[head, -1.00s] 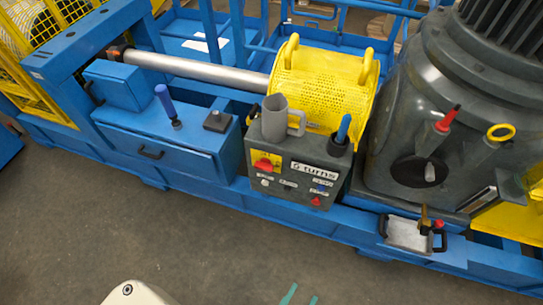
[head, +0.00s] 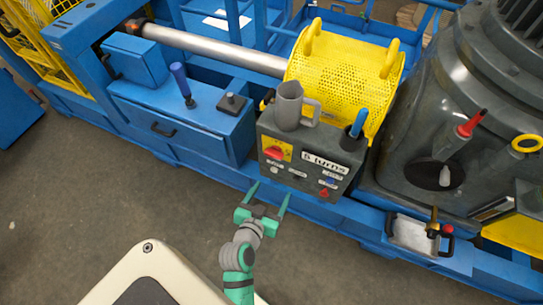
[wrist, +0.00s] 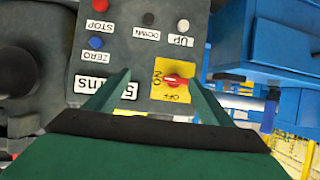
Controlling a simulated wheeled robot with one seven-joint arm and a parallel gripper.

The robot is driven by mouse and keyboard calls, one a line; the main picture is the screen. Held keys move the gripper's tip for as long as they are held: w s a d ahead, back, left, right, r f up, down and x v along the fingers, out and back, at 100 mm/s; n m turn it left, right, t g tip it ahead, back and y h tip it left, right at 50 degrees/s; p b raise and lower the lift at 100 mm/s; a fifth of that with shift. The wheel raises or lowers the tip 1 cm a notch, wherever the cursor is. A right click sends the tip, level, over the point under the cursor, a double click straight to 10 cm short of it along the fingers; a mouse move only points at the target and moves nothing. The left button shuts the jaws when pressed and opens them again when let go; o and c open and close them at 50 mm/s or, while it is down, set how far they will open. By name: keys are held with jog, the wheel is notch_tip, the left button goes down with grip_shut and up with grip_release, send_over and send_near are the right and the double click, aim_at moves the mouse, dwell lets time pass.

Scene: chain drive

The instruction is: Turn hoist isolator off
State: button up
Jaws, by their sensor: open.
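The hoist isolator is a red rotary knob (head: 274,153) on a yellow plate at the upper left of the grey control box's (head: 330,189) front. In the wrist view the knob (wrist: 176,81) lies about level, with ON lettering at its left and OFF below it, upside down. My gripper (head: 268,197) is open and empty, in front of and below the box in the head view. In the wrist view its green fingers (wrist: 160,88) point towards the panel, with the knob between them, closer to the right finger. I see no contact.
The panel also has a "5 turns" display (head: 325,163), small buttons and a red stop button (head: 324,193). A grey mug (head: 288,106) and a blue-handled tool (head: 358,123) in a holder stand on top of the box. Clear floor lies in front.

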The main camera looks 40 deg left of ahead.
send_near(274, 154)
jog(key=shift+m+t, duration=0.3)
jog(key=x, duration=0.8)
jog(key=shift+a+f, duration=0.15)
jog(key=shift+f, duration=0.15)
jog(key=shift+h, duration=0.3)
jog(key=c, duration=1)
